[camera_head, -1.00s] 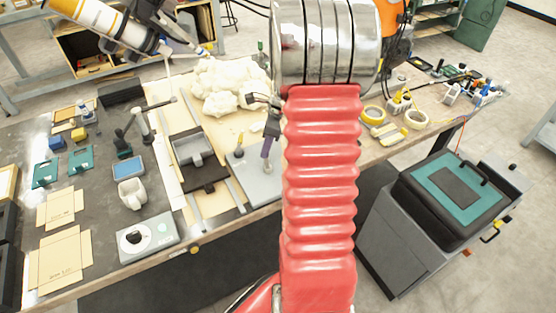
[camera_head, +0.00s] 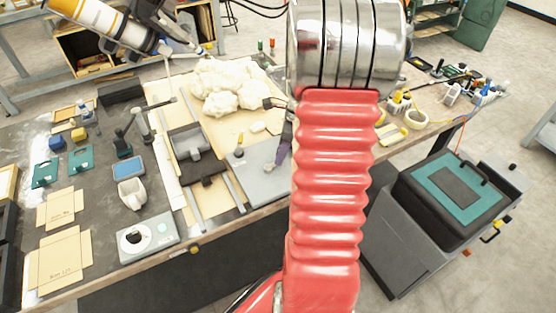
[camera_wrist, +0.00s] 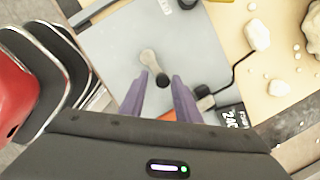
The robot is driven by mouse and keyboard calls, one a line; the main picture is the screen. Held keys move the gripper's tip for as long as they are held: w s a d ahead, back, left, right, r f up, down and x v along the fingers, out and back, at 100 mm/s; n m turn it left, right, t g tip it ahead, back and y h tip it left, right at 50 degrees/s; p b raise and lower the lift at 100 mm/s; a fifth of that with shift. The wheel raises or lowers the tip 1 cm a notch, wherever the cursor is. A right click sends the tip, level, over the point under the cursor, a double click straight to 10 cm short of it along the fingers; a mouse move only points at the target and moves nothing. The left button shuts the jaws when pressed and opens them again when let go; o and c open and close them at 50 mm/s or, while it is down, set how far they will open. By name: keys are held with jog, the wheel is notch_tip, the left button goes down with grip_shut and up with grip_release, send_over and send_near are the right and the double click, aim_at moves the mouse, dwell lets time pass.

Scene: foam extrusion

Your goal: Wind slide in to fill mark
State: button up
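In the wrist view, a small metal crank (camera_wrist: 151,62) with a black knob (camera_wrist: 162,80) lies over a grey plate (camera_wrist: 120,42). My gripper (camera_wrist: 160,77) has two purple fingers, apart, with the knob seen between their tips. I cannot tell whether they are at the knob's height. A dark slide carriage (camera_head: 190,143) sits between rails left of the plate. No fill mark can be made out.
White foam lumps (camera_head: 228,82) lie behind the plate. A black label (camera_wrist: 232,115) is right of my fingers in the wrist view.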

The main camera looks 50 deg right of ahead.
jog(key=shift+w+d+r, duration=0.1)
jog(key=shift+w+d, duration=0.05)
dwell(0.3)
jog(key=shift+c, duration=0.5)
jog(key=c, duration=0.6)
jog(key=shift+s+a, duration=0.45)
jog(key=shift+s, duration=0.2)
jog(key=shift+s+a, duration=0.4)
jog(key=shift+s, duration=0.2)
jog(key=a, duration=0.1)
jog(key=s+a, duration=0.1)
jog(key=a, duration=0.1)
jog(key=shift+a, duration=0.4)
jog(key=o, duration=0.7)
jog(key=shift+w, duration=0.1)
